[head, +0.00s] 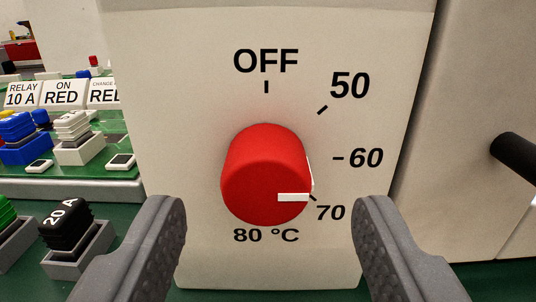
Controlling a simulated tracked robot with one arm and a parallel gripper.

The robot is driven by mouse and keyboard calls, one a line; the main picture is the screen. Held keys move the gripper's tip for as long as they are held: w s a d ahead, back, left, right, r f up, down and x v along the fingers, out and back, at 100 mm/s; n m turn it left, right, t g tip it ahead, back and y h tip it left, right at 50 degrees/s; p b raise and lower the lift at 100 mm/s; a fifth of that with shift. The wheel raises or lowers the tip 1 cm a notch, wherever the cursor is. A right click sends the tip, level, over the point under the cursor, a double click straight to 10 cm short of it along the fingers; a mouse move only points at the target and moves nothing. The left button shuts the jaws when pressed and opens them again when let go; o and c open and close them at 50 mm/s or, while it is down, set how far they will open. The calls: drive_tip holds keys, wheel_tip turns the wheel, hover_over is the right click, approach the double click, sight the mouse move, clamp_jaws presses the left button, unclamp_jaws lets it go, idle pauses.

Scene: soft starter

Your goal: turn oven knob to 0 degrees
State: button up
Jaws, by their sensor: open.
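The red oven knob (264,176) sticks out from the front of a cream panel (160,60). Its white pointer mark (293,197) points right, close to the "70" label (331,213). Around the knob are the printed labels "OFF" (266,61) at the top, "50" (350,86), "60" (366,158) and "80 °C" (266,236) below. My gripper (270,215) is open, with one grey finger to the left of the knob and one to the right. Both fingers are apart from the knob in the picture, with nothing between them touching.
Label plates (62,94) stand behind. At right, a black handle (518,156) juts from another cream panel (468,100).

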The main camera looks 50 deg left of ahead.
drive_tip(key=shift+x, duration=0.8)
drive_tip(key=shift+c, duration=0.3)
